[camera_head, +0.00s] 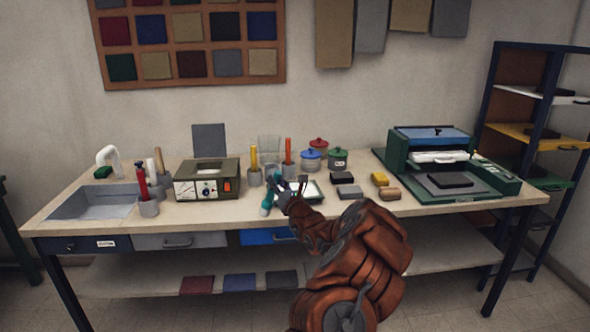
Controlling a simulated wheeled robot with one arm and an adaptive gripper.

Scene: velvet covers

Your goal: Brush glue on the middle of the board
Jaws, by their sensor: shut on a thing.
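My gripper (280,188) is over the front middle of the workbench and shut on a brush with a teal handle (267,203). The handle end sticks out to the lower left of the jaws. A small dark shape that looks like the bristles (303,181) shows to the right of the jaws. A pale board (314,189) in a dark tray or frame lies on the bench just right of my gripper. The bristles overlap the board in this view, but I cannot tell whether they touch it. My wrist hides part of the board, and no glue can be made out.
Blue (311,160), red (318,145) and green (338,158) lidded pots stand behind the board. A control box (207,180) and tool cups stand left.

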